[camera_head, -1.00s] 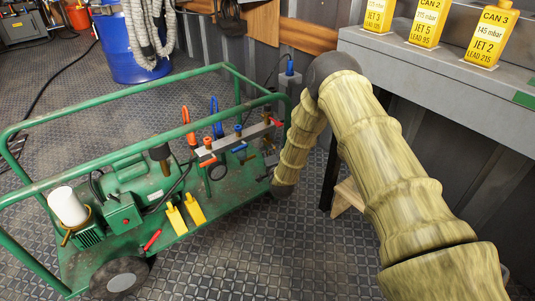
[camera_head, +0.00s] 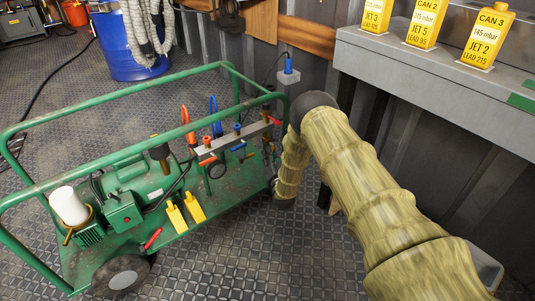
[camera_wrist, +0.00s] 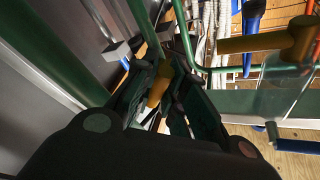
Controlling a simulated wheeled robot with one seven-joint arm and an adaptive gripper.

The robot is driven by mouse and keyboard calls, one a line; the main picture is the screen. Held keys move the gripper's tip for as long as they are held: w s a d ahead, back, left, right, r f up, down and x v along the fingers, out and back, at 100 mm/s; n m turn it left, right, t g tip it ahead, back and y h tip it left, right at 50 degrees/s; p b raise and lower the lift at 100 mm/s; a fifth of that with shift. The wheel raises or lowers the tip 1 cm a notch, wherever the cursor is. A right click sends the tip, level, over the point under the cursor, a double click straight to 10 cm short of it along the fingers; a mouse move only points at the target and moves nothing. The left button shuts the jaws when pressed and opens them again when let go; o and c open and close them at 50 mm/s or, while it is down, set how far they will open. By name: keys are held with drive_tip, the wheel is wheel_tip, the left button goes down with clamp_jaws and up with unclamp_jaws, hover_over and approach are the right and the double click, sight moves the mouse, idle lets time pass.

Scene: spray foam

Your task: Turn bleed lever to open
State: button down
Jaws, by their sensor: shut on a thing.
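In the wrist view my gripper (camera_wrist: 172,98) has its dark fingers closed around a brass-coloured piece (camera_wrist: 158,84); I cannot tell for sure that this is the bleed lever. In the head view the grey valve manifold (camera_head: 222,146) stands on the green cart (camera_head: 175,228), with orange, blue and red handles. A red handle (camera_head: 276,122) is at its right end, and a small brass fitting (camera_head: 267,139) is beside it. My forearm comes down at the cart's right end, and my gripper is mostly hidden there.
The cart's green tube frame (camera_head: 130,92) runs around the manifold and close to my gripper. A grey bench (camera_head: 430,85) with yellow cans (camera_head: 485,35) stands at the right. A blue drum (camera_head: 138,45) is at the back. Patterned floor is clear in front.

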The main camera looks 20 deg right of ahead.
drive_tip(key=n, duration=0.1)
drive_tip(key=n+y, duration=0.1)
drive_tip(key=n+t, duration=0.1)
drive_tip(key=shift+w+d+f, duration=0.1)
drive_tip(key=shift+d+f, duration=0.25)
drive_tip(key=shift+d, duration=0.05)
drive_tip(key=shift+w+d+f+n+t+y, duration=0.1)
drive_tip(key=shift+d+n+t+y, duration=0.15)
drive_tip(key=shift+n+y, duration=0.65)
drive_tip(key=shift+w+d+n+t+y, duration=0.15)
drive_tip(key=shift+d+n+y, duration=0.15)
drive_tip(key=shift+n, duration=1.2)
drive_tip(key=c, duration=1.5)
unclamp_jaws()
drive_tip(key=shift+o, duration=0.2)
drive_tip(key=shift+d, duration=0.1)
drive_tip(key=v, duration=0.8)
drive_tip(key=shift+s, duration=0.1)
